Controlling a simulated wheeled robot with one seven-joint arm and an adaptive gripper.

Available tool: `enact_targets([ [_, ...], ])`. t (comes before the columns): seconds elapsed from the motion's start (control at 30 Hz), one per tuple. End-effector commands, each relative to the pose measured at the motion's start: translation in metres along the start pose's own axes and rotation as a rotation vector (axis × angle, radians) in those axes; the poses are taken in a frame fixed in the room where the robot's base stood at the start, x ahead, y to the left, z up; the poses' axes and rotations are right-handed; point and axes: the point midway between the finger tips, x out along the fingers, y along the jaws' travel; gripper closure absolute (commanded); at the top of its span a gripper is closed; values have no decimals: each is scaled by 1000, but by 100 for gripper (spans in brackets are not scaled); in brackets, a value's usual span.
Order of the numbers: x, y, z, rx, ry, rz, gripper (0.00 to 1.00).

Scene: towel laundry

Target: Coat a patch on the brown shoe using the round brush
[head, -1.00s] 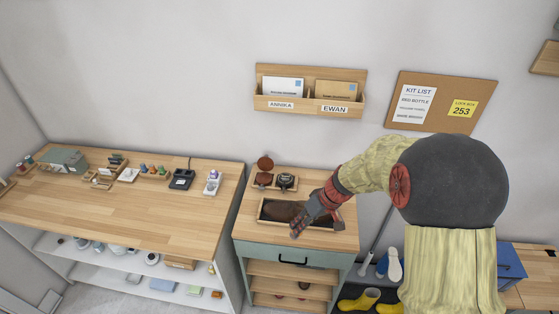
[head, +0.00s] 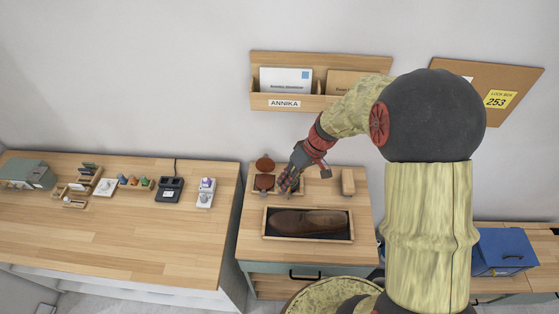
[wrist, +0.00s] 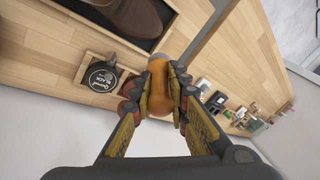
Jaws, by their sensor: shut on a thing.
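The brown shoe (head: 310,222) lies on its side in a dark-lined wooden tray (head: 308,241); part of it also shows at the top of the wrist view (wrist: 140,12). My gripper (head: 287,186) is behind the tray, over the polish tins. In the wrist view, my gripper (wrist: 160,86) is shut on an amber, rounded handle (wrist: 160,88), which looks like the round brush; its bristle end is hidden. An open brown tin (head: 264,182) with raised lid (head: 265,164) is just left of the fingers. The black-labelled tin (wrist: 103,77) sits beside the handle in the wrist view.
A wooden block-like brush (head: 348,182) stands right of the tins. A wider bench at left holds a charger (head: 170,189) and small items. A letter rack (head: 285,104) hangs above. A blue box (head: 502,252) is at right.

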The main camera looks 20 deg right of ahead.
Motion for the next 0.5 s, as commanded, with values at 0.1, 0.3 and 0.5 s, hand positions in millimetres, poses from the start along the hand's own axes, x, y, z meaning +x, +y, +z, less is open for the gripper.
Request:
enact_targets([
  [0.1, 1, 0, 0, 1, -2, -1, 100],
  [0.3, 13, 5, 3, 1, -3, 0, 100],
  [0.5, 32, 12, 7, 1, -3, -1, 100],
])
